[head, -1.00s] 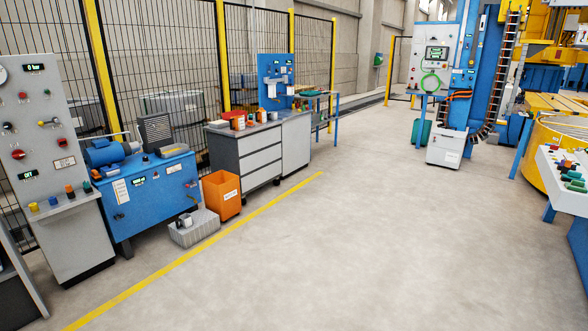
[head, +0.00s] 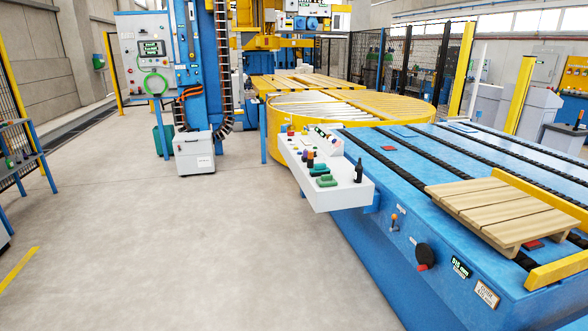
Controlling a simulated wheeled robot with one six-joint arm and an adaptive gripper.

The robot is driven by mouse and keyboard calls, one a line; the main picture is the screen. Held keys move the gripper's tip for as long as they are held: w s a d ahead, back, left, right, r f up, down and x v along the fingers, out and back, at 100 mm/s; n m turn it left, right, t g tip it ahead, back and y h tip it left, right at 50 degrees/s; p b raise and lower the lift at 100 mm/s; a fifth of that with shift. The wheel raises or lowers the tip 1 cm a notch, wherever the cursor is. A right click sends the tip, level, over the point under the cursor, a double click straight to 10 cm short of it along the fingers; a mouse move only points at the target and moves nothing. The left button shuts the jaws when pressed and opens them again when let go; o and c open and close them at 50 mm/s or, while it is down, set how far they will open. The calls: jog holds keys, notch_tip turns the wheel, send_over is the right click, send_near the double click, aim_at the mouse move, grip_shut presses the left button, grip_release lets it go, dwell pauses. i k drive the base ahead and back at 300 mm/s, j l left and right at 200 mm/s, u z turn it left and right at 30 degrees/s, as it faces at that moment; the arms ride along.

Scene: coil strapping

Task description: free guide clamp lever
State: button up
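My gripper is not in view. A blue conveyor table (head: 375,160) with black chain strips fills the right side of the head view. On its near side face is a small lever with an orange tip (head: 394,219), standing roughly upright. Further right on that face is a round black knob with a red part (head: 424,257). I cannot tell which of these, if either, is the guide clamp lever. Yellow guide bars (head: 560,272) lie at the table's right end, beside a wooden pallet (head: 490,205).
A white control console (head: 325,190) with several buttons and a dark bottle juts out from the conveyor. A yellow roller turntable (head: 350,105) stands behind it. A blue machine column and a white cabinet (head: 197,153) stand further back. The grey floor (head: 210,240) at left is clear.

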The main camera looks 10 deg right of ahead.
aim_at(394, 216)
jog(key=i+j+z, duration=0.2)
jog(key=i+z, duration=0.3)
jog(key=i+j+z, duration=0.5)
jog(key=i+j, duration=0.4)
jog(key=i+j+u, duration=0.15)
jog(key=i+j, duration=0.6)
jog(key=i, duration=0.25)
jog(key=i+j+u, duration=0.1)
jog(key=i+j, duration=0.25)
jog(key=i, duration=0.15)
